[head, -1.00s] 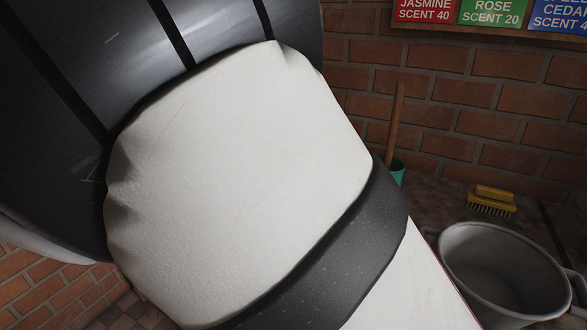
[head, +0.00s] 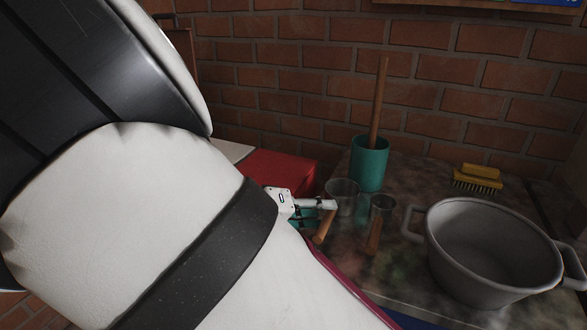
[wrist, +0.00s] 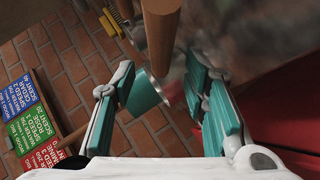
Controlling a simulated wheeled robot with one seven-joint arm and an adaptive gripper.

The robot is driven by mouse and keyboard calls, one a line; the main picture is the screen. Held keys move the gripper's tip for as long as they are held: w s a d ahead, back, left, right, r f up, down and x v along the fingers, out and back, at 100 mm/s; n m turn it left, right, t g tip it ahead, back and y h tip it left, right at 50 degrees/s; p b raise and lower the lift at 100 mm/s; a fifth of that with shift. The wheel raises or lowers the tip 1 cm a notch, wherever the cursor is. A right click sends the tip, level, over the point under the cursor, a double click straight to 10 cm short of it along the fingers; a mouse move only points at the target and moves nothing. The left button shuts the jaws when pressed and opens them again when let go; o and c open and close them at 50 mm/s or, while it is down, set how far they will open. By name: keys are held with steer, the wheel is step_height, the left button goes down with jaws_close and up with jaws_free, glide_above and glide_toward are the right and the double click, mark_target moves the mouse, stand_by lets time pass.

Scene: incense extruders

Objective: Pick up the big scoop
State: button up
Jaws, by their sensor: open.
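The big scoop has a clear cup (head: 343,194) and a wooden handle (head: 322,229); it stands on the dark counter in the head view. My gripper (head: 318,205) is beside it, its fingertips overlapping the scoop in this view. In the wrist view, my gripper (wrist: 166,108) is open, with teal pads apart. A wooden handle (wrist: 160,38), seemingly the big scoop's, comes down from the top between the fingers' directions. Its cup is partly hidden and hard to make out. I cannot tell whether anything touches the pads. A smaller scoop (head: 383,204) stands just right of the big one.
A teal cup (head: 369,165) with a wooden stick stands behind the scoops. A grey two-handled pot (head: 440,240) and a yellow brush (head: 478,177) are to the right. A red box (head: 278,168) is left of the counter. A brick wall closes the back.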

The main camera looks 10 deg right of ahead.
steer(key=b+x, duration=0.1)
steer(key=x, duration=0.3)
steer(key=shift+w, duration=0.2)
steer(key=shift+c, duration=0.5)
jaws_close()
steer(key=shift+r, duration=0.1)
